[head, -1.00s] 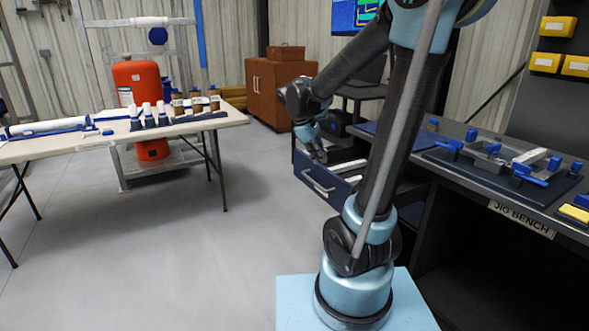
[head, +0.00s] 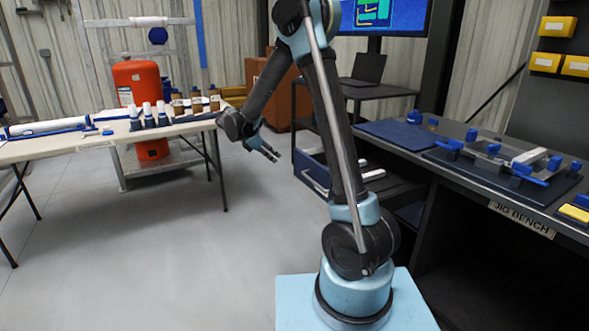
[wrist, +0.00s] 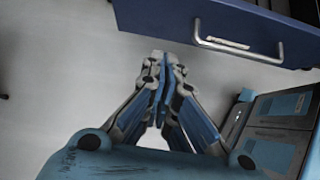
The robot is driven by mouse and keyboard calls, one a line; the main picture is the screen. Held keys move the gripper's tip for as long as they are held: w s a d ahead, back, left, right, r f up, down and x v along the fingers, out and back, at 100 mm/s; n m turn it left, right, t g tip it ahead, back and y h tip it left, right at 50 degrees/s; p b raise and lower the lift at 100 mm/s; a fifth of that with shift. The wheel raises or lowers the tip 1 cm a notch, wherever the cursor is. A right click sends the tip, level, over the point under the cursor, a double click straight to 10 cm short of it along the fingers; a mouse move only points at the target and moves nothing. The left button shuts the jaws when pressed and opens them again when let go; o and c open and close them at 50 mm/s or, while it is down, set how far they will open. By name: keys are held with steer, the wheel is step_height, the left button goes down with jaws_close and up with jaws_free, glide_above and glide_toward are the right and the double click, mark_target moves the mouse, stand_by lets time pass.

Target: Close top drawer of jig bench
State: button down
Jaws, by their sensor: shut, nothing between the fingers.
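The jig bench (head: 425,142) stands on the right, with its name label on the front edge. Its dark blue top drawer (head: 311,176) is pulled out to the left, partly hidden behind my arm. White items lie inside it. In the wrist view the drawer front (wrist: 160,17) crosses the top right, with its silver bar handle (wrist: 238,46) showing. My gripper (head: 272,154) is in front of the drawer, to its left in the head view and apart from it. The fingers also show in the wrist view (wrist: 162,65), closed together and empty.
A folding table (head: 60,149) with bottles and parts stands at left, near an orange cylinder (head: 136,82). A dark cart (head: 365,90) with a laptop stands behind the drawer. Jigs and blue clamps lie on the bench top. The grey floor between table and drawer is clear.

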steer(key=w+d+r+x, duration=0.1)
steer(key=x, duration=1.1)
steer(key=shift+w+d, duration=0.3)
steer(key=shift+d, duration=0.1)
steer(key=shift+w+r, duration=0.1)
